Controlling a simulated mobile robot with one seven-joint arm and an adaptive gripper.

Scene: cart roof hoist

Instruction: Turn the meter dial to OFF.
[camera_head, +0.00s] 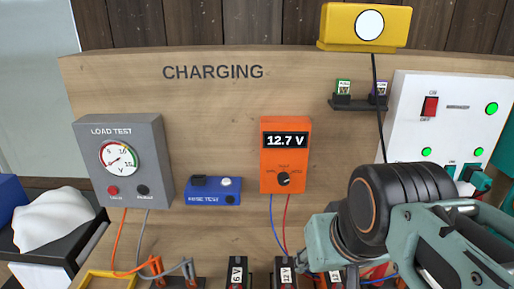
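The orange meter (286,155) is mounted upright on the wooden board, and its display (285,140) reads 12.7 V. Its round black dial (284,179) is low on the face, with small labels around it too small to read surely. The dial's exact pointing is hard to tell. A blue and a red lead hang from the meter's lower edge. My gripper (325,242) is at the lower right, below and right of the dial and apart from it. My arm's parts overlap there, and the fingertips do not show clearly.
A grey load tester (120,160) and a blue box (213,190) are left of the meter. A white switch panel (445,125) is to the right, partly behind my arm. Labelled batteries (238,273) line the bottom. A black cable hangs from the yellow unit (365,27).

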